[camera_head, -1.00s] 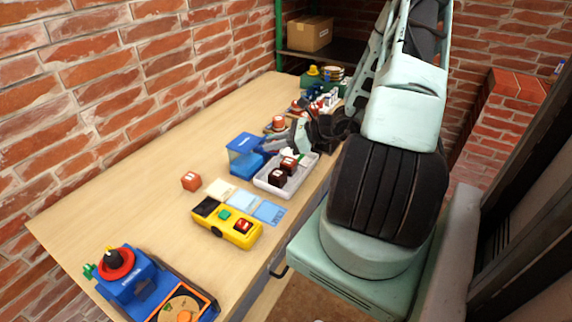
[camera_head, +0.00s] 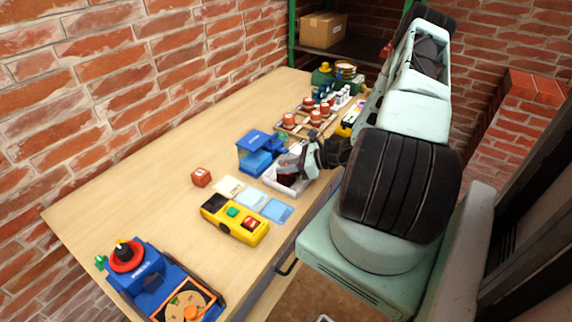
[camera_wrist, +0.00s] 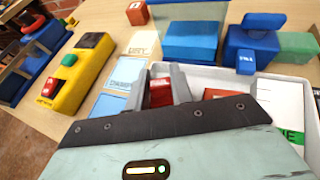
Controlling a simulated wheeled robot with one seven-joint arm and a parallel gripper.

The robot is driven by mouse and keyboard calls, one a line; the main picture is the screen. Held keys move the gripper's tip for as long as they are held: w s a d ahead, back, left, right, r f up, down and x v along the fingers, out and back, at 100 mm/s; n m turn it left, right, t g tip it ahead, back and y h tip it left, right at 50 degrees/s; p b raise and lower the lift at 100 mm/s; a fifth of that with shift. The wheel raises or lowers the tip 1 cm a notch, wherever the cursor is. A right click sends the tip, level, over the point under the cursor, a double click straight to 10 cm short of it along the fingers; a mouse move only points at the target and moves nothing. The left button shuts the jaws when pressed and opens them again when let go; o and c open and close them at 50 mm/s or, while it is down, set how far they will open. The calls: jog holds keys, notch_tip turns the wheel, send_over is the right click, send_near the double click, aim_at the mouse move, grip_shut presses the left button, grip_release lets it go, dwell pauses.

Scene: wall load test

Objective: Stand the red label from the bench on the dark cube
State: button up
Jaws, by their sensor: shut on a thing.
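My gripper (camera_wrist: 163,80) is shut on a small red block (camera_wrist: 160,93) in the wrist view; the fingers cover much of it. In the head view my gripper (camera_head: 291,164) is low over the white tray (camera_head: 270,183).
A yellow box with buttons (camera_head: 240,224) and pale and blue cards (camera_head: 251,200) lie in front of the tray. A blue bin (camera_head: 256,161) stands behind it. Further back are several small reddish jars (camera_head: 316,117).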

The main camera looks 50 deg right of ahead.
jog(key=shift+f, duration=0.2)
jog(key=o, duration=0.9)
jog(key=shift+r, duration=0.15)
